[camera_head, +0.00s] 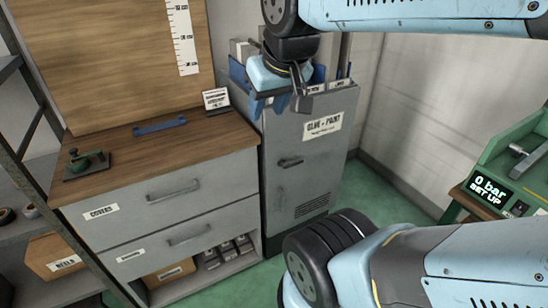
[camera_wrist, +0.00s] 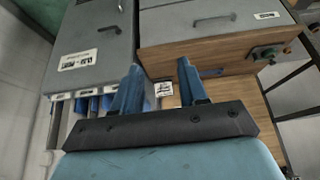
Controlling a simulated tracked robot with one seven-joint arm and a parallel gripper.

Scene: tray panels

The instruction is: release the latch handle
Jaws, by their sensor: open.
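My gripper (camera_head: 292,102) hangs over the top front corner of the grey cabinet (camera_head: 300,190), left of its folder slots. In the wrist view its two blue fingers (camera_wrist: 160,70) stand apart with nothing between them. A small green clamp-like device with a dark lever (camera_head: 88,162) sits on a dark plate at the wooden worktop's left end; it also shows in the wrist view (camera_wrist: 268,55). The cabinet door has a dark handle (camera_head: 290,162), which shows in the wrist view too (camera_wrist: 104,30). I cannot tell which of these is the latch handle. My gripper touches neither.
A blue bar (camera_head: 160,127) lies on the wooden worktop (camera_head: 135,142), with a small white sign (camera_head: 216,99) near its right end. Two grey drawers (camera_head: 160,195) are below. A green bench unit with a lever and display (camera_head: 490,190) stands at right. Green floor lies between.

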